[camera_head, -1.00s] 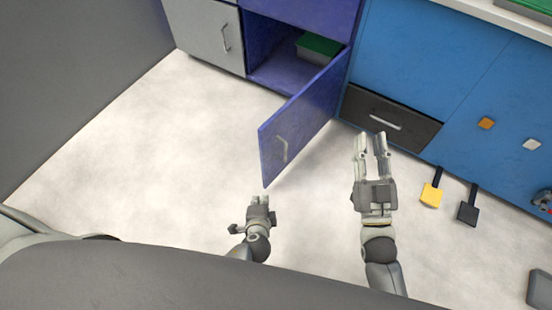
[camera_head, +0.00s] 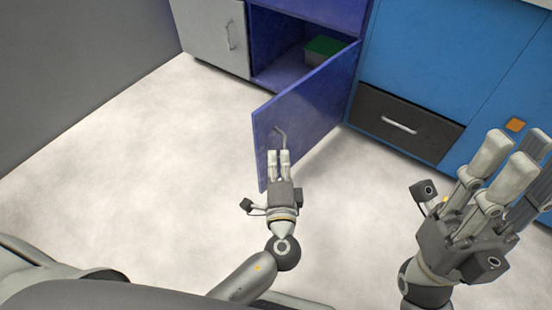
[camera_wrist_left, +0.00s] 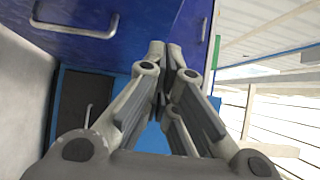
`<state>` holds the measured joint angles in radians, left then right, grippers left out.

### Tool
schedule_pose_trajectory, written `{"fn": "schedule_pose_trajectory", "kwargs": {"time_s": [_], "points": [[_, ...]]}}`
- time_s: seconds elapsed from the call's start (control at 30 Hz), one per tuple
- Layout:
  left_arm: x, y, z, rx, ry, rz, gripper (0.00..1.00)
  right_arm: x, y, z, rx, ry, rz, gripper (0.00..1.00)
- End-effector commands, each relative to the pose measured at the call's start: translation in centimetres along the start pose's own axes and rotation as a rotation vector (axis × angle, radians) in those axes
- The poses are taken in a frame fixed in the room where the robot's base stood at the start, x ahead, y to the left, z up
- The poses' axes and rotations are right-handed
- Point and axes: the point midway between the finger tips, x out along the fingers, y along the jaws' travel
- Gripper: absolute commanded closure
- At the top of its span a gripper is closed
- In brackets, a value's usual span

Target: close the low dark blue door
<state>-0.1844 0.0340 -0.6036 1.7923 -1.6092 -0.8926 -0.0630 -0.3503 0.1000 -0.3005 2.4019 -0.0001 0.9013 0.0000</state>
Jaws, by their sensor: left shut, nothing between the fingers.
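The low dark blue door (camera_head: 315,100) stands wide open, swung out from its cabinet, with its hinge side at the right. Its grey handle (camera_head: 281,135) is near the free edge, its lower part hidden behind my left fingers. My left gripper (camera_head: 279,156) is shut and empty, in front of the door's free end in the head view; I cannot tell if it touches. In the left wrist view, the door (camera_wrist_left: 130,35) and handle (camera_wrist_left: 75,30) lie above and left of the shut fingers (camera_wrist_left: 162,65). My right gripper (camera_head: 512,155) is open and empty at the right.
Inside the open cabinet (camera_head: 278,72) is a box with a green lid (camera_head: 325,46). A grey cabinet door (camera_head: 210,35) is to the left, and a dark drawer (camera_head: 400,120) is in the blue cabinet to the right. The floor (camera_head: 150,150) at the left is clear.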

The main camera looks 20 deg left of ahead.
Motion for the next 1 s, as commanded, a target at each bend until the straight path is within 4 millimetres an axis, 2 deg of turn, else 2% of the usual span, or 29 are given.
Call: {"fn": "schedule_pose_trajectory", "kwargs": {"time_s": [0.1,0.33,0.4,0.63,1.0], "points": [[2.7,0.1,0.0,-0.001,-0.002,-0.004,1.00,-0.6,0.0,0.2,0.000,-0.001,0.000,0.73],[7.6,0.1,0.0,0.000,-0.002,-0.003,1.00,-1.4,0.0,0.4,-0.001,0.001,-0.002,0.73],[8.4,0.2,0.9,0.002,-0.002,-0.001,1.00,-1.4,0.0,0.5,-0.001,0.005,-0.004,0.73],[10.1,0.1,2.5,0.001,0.000,0.000,1.00,-1.1,0.0,0.6,-0.002,0.014,-0.010,0.73],[10.3,0.1,2.9,0.000,0.000,0.002,1.00,-0.8,0.0,0.5,-0.003,0.022,-0.013,0.73]]}}
